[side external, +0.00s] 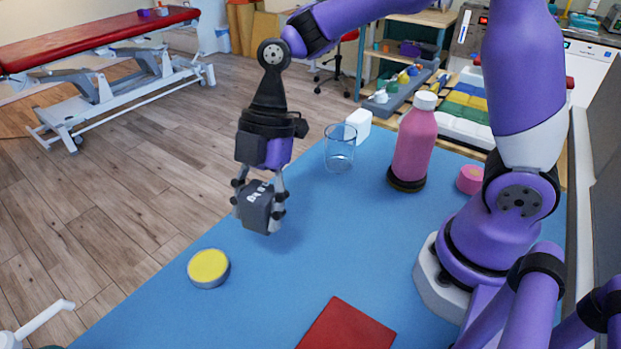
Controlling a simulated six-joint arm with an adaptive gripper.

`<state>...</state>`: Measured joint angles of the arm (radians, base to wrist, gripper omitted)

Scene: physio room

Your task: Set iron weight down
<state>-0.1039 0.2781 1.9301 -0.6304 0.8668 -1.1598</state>
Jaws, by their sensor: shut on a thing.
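The iron weight (259,208) is a dark grey block with pale lettering on its upper face. My gripper (259,203) points down and is shut on it, with fingers on both sides. The weight hangs over the blue table surface (330,240), near the table's left edge. It is slightly tilted in the picture. A darker patch of shadow shows on the blue surface to its right. Whether its bottom touches the surface I cannot tell for sure, but it looks a little above it.
A yellow-topped round tin (208,268) stands in front, to the left. A red flat piece (347,325) lies at the front. A clear glass (339,148), a white block (359,124), a pink bottle (413,143) and a pink round item (470,179) stand behind. The middle is clear.

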